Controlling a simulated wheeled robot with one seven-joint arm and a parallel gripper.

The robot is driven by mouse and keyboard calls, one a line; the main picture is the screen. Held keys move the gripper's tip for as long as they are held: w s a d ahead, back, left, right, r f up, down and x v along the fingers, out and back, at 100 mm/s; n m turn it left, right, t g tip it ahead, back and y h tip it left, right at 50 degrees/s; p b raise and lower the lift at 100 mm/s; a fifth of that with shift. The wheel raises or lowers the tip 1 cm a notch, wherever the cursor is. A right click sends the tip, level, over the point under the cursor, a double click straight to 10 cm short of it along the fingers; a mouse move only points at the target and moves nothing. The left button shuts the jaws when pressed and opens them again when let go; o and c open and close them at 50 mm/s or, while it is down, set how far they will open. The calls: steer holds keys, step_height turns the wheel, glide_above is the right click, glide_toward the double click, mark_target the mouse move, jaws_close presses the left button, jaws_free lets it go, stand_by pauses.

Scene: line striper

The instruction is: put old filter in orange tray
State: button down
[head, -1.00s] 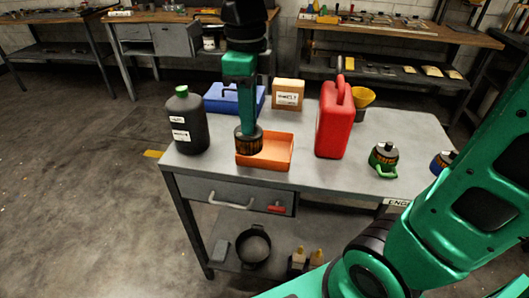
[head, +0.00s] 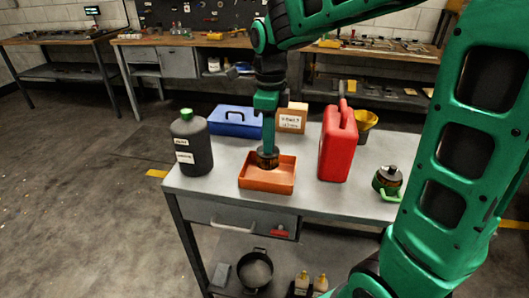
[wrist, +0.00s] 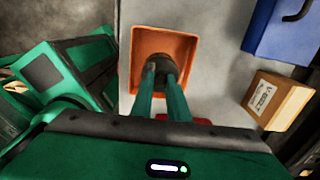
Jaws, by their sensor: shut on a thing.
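The old filter (head: 267,158) is a short dark cylinder with a brownish band. My gripper (head: 267,148) points straight down and is shut on it. The orange tray (head: 267,184) is a shallow open box on the grey workbench. The filter is over the back half of the tray, inside its outline; I cannot tell whether it touches the floor. In the wrist view the filter (wrist: 158,67) sits between my fingertips, with the orange tray (wrist: 170,38) around and beneath it. Part of the filter is hidden by the fingers.
A black bottle (head: 191,145) stands left of the tray, a red jerrycan (head: 336,145) right of it. Behind are a blue case (head: 235,121), a cardboard box (head: 291,118) and a yellow funnel (head: 366,122). A green-handled canister (head: 388,180) stands at the right, near my arm.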

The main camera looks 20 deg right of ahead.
steer(key=shift+w+d+f, duration=0.1)
steer(key=shift+f, duration=2)
steer(key=c, duration=1.7)
jaws_free()
steer(key=shift+f, duration=0.1)
step_height(320, 180, up, 12)
steer(key=shift+r, duration=0.1)
